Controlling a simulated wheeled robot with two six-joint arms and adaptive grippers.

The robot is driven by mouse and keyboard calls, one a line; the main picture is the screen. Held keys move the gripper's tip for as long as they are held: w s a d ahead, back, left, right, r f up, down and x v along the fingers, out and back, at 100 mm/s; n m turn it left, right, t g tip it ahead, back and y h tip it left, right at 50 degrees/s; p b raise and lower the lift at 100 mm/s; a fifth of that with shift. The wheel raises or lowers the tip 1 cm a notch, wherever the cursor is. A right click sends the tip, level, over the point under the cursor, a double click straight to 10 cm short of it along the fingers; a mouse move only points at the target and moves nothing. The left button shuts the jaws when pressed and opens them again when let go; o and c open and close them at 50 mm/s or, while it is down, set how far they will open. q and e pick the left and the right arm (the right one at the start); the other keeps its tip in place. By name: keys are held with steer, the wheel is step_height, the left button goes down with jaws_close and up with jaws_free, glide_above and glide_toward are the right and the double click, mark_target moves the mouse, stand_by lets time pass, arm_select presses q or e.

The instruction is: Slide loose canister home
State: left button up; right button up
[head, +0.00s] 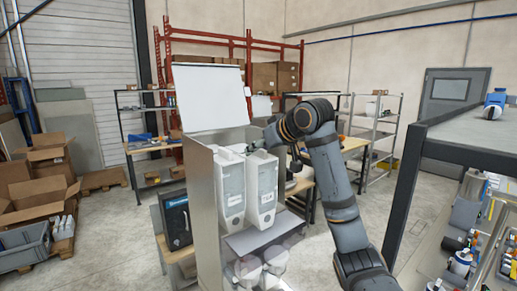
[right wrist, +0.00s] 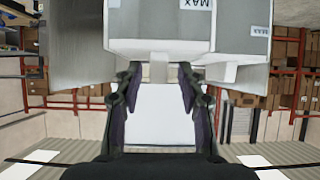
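Two white canisters stand side by side in an open metal dispenser housing (head: 203,195) with its lid (head: 210,97) raised. The right canister (head: 263,188) is beside the left canister (head: 231,190). My right gripper (head: 271,138) is at the top of the right canister. In the right wrist view, the fingers of my right gripper (right wrist: 158,77) stand on either side of a small tab (right wrist: 158,69) on the nearer canister (right wrist: 158,28), with gaps visible. The other canister (right wrist: 241,38) shows beside it. My left gripper is not in view.
A shelf ledge (head: 258,231) sits below the canisters, with clear cups (head: 262,271) under it. A dark-framed bench (head: 465,136) stands at the right. Cardboard boxes (head: 38,185) and a grey crate (head: 25,246) are at the left.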

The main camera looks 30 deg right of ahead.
steer(key=v, duration=1.2)
steer(key=shift+w, duration=0.15)
